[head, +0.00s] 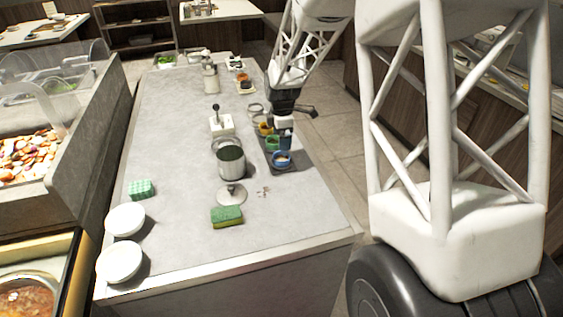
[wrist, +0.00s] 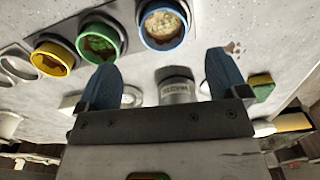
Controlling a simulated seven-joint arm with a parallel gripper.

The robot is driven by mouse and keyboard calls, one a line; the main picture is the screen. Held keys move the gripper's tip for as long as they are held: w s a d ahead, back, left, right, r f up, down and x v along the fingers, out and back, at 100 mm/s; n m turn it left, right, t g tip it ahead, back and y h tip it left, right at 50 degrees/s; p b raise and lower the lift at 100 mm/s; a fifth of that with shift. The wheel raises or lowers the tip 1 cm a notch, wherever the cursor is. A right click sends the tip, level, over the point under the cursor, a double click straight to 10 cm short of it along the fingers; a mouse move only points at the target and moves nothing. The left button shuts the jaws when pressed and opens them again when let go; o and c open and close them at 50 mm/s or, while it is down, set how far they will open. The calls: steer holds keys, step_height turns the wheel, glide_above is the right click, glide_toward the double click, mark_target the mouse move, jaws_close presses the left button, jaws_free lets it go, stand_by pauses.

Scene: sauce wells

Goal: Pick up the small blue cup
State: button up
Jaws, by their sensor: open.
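The small blue cup (head: 282,160) stands at the front end of a row in a dark holder on the grey counter. In the wrist view, the blue cup (wrist: 148,38) is at the top, upright, with a pale grainy filling. The green cup (head: 272,143) and yellow cup (head: 264,129) are behind it; the green cup (wrist: 98,42) and yellow cup (wrist: 52,58) also show in the wrist view. My gripper (wrist: 163,62) is open with nothing between its blue fingers. It hangs over the row, apart from the blue cup. In the head view its fingers are partly hidden.
A metal pot (head: 232,165) stands left of the cups, with a round lid (head: 231,193) in front. A green-yellow sponge (head: 227,217), a green checkered block (head: 141,189) and two white bowls (head: 125,220) are nearer the front. The counter's front right is mostly clear.

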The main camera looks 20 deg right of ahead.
mark_target(281, 154)
steer(key=shift+f, duration=1.05)
steer(key=shift+f, duration=0.1)
steer(key=shift+s+a+f, duration=0.1)
steer(key=shift+f, duration=1.15)
steer(key=shift+s+f, duration=0.1)
steer(key=shift+f, duration=1.15)
steer(key=shift+c, duration=0.2)
steer(key=c, duration=0.9)
